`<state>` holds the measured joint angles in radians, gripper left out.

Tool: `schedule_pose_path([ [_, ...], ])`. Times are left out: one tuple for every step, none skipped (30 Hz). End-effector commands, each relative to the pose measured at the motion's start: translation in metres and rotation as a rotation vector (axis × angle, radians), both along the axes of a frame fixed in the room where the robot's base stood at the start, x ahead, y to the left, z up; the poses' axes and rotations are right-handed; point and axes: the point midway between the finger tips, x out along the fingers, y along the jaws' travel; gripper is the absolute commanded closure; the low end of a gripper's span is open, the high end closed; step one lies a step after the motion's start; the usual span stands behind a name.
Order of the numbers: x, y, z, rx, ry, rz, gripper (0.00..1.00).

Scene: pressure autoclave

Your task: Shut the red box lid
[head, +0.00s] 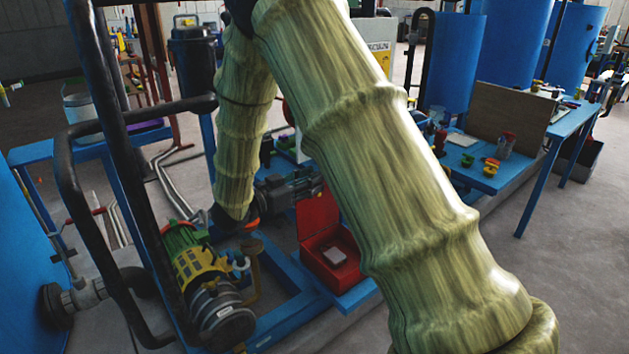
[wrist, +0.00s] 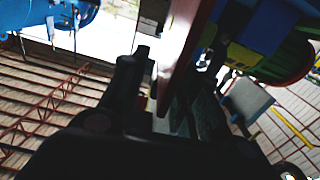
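The red box (head: 337,279) stands open on a blue platform, with a small pale block inside. Its red lid (head: 317,213) stands raised at the back of the box. The end of my arm hangs to the left of the lid in the head view; my gripper (head: 228,222) is dark and hard to make out there. In the wrist view my gripper (wrist: 138,68) is a dark shape, and its fingers' opening cannot be judged. A reddish-brown panel (wrist: 183,62) shows edge-on close beside it; I cannot tell for certain whether it is the lid.
A green and yellow pump (head: 198,262) and dark pipes stand left of the box. Dark machinery (head: 287,190) sits behind the lid. A blue table (head: 485,178) with small items is at right. My upper arm covers the area right of the box.

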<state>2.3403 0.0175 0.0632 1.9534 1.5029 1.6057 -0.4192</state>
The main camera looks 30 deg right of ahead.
Motion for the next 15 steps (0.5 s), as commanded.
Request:
schedule_pose_path([
  [0.000, -0.005, 0.000, 0.001, 0.000, -0.001, 0.70],
  [0.000, -0.007, 0.000, 0.002, 0.000, -0.002, 0.70],
  [0.000, -0.010, 0.000, 0.002, 0.000, -0.002, 0.70],
  [0.000, -0.012, 0.000, 0.002, 0.000, -0.003, 0.70],
  [0.000, -0.013, 0.000, 0.002, 0.000, -0.003, 0.70],
  [0.000, -0.014, 0.000, 0.001, 0.000, -0.003, 0.70],
  [0.000, -0.015, 0.000, 0.001, 0.000, -0.003, 0.70],
  [0.000, -0.015, 0.000, 0.001, 0.000, -0.003, 0.70],
  [0.000, -0.015, 0.000, 0.001, 0.000, -0.003, 0.70],
  [0.000, -0.015, 0.000, 0.001, 0.000, -0.003, 0.70],
  [0.000, -0.015, 0.000, 0.001, 0.000, -0.003, 0.70],
  [0.000, -0.015, 0.000, 0.001, 0.000, -0.003, 0.70],
  [0.000, -0.015, 0.000, 0.001, 0.000, -0.003, 0.70],
  [0.000, -0.015, 0.000, 0.001, 0.000, -0.003, 0.70],
  [0.000, -0.015, 0.000, 0.001, 0.000, -0.003, 0.71],
])
